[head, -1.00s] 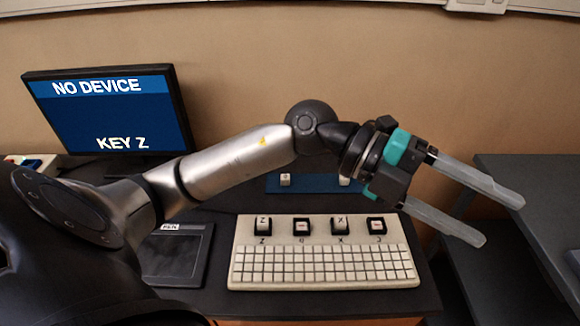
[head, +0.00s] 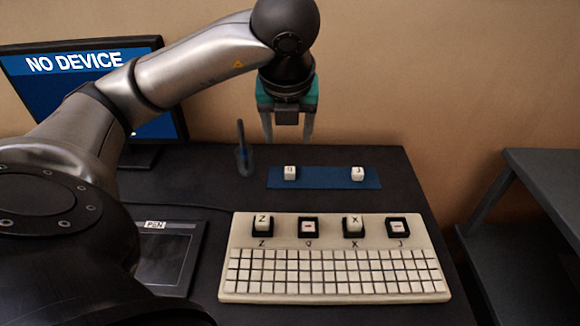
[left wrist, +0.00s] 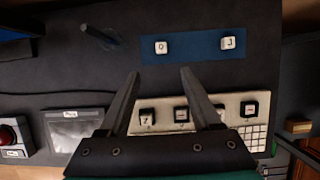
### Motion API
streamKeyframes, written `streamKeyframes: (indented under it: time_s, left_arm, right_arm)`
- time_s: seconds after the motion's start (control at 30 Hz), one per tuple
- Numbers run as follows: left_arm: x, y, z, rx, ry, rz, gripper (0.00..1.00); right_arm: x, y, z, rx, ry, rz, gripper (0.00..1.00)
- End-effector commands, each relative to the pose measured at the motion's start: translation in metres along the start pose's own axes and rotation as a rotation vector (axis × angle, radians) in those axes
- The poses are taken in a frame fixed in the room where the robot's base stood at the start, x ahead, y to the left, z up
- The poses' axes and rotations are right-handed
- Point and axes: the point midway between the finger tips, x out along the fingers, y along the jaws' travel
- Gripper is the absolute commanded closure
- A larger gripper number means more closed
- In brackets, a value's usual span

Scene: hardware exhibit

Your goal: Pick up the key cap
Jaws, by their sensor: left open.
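Two loose white key caps lie on a blue mat (head: 325,179) at the back of the desk: the left one, which reads as Q in the left wrist view (left wrist: 161,47), shows in the head view (head: 290,172), and the J cap (head: 358,173) is at right. The J cap also shows in the left wrist view (left wrist: 228,42). My left gripper (head: 288,136) is open and empty, pointing down, above and behind the Q cap in the head view. In the left wrist view its fingers (left wrist: 160,75) spread below the Q cap. My right gripper is not in view.
A cream keyboard (head: 335,257) carries Z (head: 262,223) and X caps (head: 353,224) in sockets; the Q and J sockets show no cap. A pen stand (head: 243,160) is left of the mat. A monitor (head: 28,100) reads NO DEVICE. A tablet (head: 168,262) lies left.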

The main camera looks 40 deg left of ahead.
Motion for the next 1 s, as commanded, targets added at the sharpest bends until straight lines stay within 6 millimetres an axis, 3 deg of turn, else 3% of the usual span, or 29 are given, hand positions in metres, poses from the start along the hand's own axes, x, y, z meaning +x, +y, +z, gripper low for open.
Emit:
streamKeyframes:
  time_s: [0.7, 1.0]
  left_arm:
    - [0.081, -0.001, -0.002, 0.002, 0.005, -0.002, 0.35]
    - [0.093, -0.001, -0.001, 0.003, 0.004, -0.003, 0.35]
  right_arm:
    - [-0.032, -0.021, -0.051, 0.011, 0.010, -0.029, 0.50]
    - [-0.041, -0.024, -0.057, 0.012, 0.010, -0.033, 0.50]
